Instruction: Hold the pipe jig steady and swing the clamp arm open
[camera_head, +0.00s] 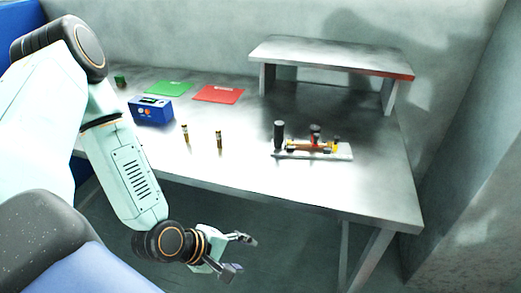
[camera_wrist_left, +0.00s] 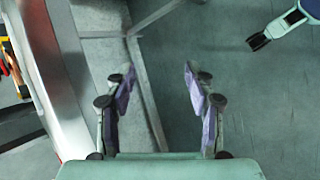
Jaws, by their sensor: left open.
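The pipe jig (camera_head: 313,153) sits on the grey table toward its front right, a pale base plate with a dark upright cylinder at its left end. An orange-brown pipe lies along it, with red and yellow parts. I cannot tell which part is the clamp arm or whether it is open. In the left wrist view only a sliver of red and yellow parts (camera_wrist_left: 13,70) shows at the left edge. My left gripper (camera_head: 243,254) is open and empty, lower than the tabletop, in front of the table and left of the jig. Its spread fingers (camera_wrist_left: 160,78) also show in the left wrist view.
On the table (camera_head: 375,185) are a blue box (camera_head: 151,111), a green mat (camera_head: 168,88), a red mat (camera_head: 218,94) and two small brass cylinders (camera_head: 185,133). A raised shelf (camera_head: 330,56) stands behind the jig. A wall rises at right. The table's front edge lies between gripper and jig.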

